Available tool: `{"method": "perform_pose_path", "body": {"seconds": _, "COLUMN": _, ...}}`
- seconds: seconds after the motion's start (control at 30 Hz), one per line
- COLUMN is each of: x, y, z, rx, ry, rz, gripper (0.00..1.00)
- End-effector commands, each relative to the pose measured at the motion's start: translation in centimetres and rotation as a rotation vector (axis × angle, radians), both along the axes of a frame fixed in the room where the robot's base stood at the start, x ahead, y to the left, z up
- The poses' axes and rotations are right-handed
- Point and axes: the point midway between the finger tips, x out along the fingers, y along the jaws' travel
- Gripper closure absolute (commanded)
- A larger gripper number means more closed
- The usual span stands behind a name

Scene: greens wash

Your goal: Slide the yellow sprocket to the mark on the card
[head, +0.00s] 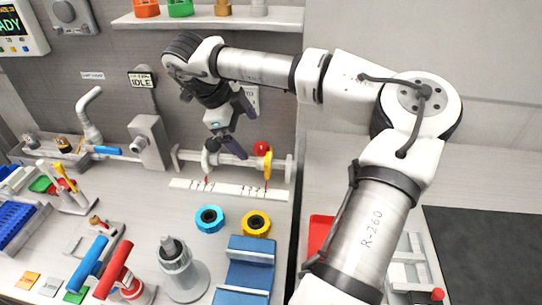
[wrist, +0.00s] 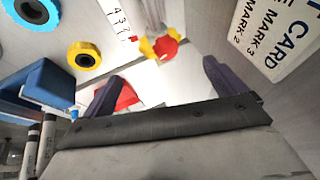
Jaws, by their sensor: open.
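The yellow sprocket (head: 267,167) sits toward the right end of a pale rail (head: 280,166), with a red knob (head: 262,149) by its top. It also shows in the wrist view (wrist: 147,48), beyond my fingers and partly covered by the red knob. A white scale strip (head: 228,189) with red pointers over it lies in front of the rail. The card (wrist: 272,35) is on the wall; its lines for mark 3 and mark 2 show, its top is cut off. My gripper (head: 242,128) is open and empty, above and left of the sprocket.
A blue ring (head: 202,226) and a yellow ring (head: 247,231) lie in front of the strip. A blue block (head: 250,256) and a grey pedestal (head: 181,275) stand nearer. A grey box (head: 148,141) is left of the rail; a shelf (head: 205,20) hangs above.

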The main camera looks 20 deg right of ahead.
Motion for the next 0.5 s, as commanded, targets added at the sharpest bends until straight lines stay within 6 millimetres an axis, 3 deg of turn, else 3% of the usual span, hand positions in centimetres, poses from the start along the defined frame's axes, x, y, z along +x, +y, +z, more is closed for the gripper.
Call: {"method": "perform_pose_path", "body": {"seconds": 0.5, "x": 0.6, "y": -4.5, "z": -8.9, "rx": 0.004, "ry": 0.004, "rz": 0.000, "gripper": 0.04}}
